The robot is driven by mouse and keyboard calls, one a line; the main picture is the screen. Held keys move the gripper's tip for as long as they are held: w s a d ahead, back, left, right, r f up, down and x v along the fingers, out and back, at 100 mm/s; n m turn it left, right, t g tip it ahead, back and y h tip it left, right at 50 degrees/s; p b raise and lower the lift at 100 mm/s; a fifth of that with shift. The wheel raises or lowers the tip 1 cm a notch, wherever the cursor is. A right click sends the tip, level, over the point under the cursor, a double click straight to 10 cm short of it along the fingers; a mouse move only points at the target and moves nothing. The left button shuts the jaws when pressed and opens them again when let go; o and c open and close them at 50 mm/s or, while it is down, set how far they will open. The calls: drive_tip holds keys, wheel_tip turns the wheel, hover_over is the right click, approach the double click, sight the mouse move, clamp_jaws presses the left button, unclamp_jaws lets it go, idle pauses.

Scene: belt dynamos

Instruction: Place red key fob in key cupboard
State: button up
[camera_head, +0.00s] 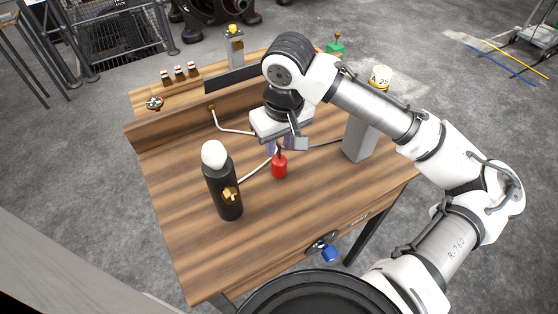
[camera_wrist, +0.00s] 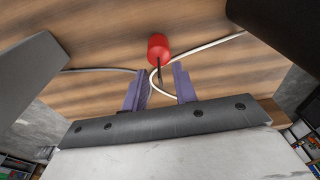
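The red key fob (camera_head: 279,167) is a small red cylinder with a thin dark stem, standing on the wooden table. It also shows in the wrist view (camera_wrist: 158,46). My gripper (camera_head: 272,146) hangs just above and behind it. In the wrist view my gripper (camera_wrist: 161,80) has its two purple fingers apart. The dark stem points into the gap between them, and the red body lies beyond the fingertips. I cannot tell whether a finger touches it. I cannot clearly identify the key cupboard in either view.
A black bottle (camera_head: 223,187) with a white top stands left of the fob. A tall grey box (camera_head: 359,139) stands right. Pale cable (camera_head: 256,171) runs beside the fob. A raised back ledge (camera_head: 172,126) crosses the table (camera_head: 185,235). The front left tabletop is clear.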

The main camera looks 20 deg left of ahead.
wheel_tip(320, 180, down, 2)
drive_tip(key=shift+w+a, duration=0.1)
clamp_jaws()
drive_tip(key=shift+r, duration=0.1)
idle(0.4)
wheel_tip(320, 180, up, 17)
drive_tip(key=b, duration=0.4)
idle(0.6)
idle(0.7)
